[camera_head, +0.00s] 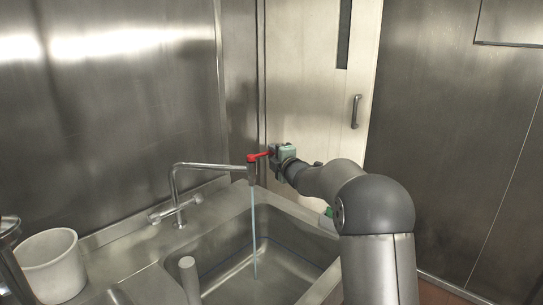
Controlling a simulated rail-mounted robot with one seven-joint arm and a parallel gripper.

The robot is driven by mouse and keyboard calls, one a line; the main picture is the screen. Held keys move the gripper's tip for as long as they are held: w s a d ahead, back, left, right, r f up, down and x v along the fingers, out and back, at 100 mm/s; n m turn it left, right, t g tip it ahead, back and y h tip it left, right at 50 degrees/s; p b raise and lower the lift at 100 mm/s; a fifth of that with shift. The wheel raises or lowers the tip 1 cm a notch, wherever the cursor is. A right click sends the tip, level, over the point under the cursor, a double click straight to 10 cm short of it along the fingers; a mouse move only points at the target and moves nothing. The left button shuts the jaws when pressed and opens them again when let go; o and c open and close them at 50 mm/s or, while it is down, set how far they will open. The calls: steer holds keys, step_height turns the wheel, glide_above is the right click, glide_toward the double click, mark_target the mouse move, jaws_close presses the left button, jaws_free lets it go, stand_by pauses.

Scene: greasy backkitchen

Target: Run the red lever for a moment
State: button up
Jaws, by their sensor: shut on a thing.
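The red lever (258,156) sits at the end of the tap's spout, above the sink. A thin stream of water (254,235) runs from the spout end down into the basin. My gripper (273,155) comes in from the right and is shut on the red lever's right end. The fingertips are small and dark here, so their exact hold on the lever is hard to make out.
The tap (176,190) stands at the sink's back rim. The steel sink (215,250) lies below, with a grey upright pipe (188,275) in it. A white bucket (52,268) stands at left. A pale door (315,90) and steel walls are behind.

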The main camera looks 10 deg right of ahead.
steer(key=shift+s+d, duration=0.2)
steer(key=shift+s, duration=0.25)
steer(key=shift+s+d+b, duration=0.25)
steer(key=shift+s+b, duration=0.4)
steer(key=shift+b, duration=0.1)
steer(key=o, duration=0.8)
steer(key=shift+o, duration=0.2)
steer(key=b+v, duration=0.2)
steer(key=v, duration=1.5)
steer(key=shift+s+b, duration=0.2)
steer(key=shift+b, duration=0.2)
